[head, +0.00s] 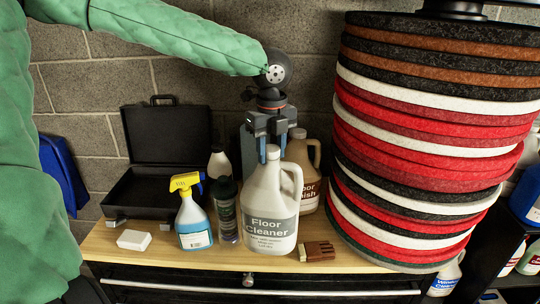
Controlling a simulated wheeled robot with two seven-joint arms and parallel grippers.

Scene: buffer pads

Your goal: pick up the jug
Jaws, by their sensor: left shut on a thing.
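A cream jug (269,205) with a grey "Floor Cleaner" label stands upright at the front of the wooden top, its handle on the right. My left gripper (269,150) comes down from above and is shut on the jug's neck. The fingers hide part of the cap. A second, tan jug (308,185) with a "Floor Finish" label stands behind it to the right, partly hidden. My right gripper is not in view.
The wooden top (170,252) also bears a yellow-headed spray bottle (194,220), a dark can (226,210), a white block (134,240), a brown brush (317,251) and an open black case (165,145). A tall stack of round pads (425,140) stands close on the right.

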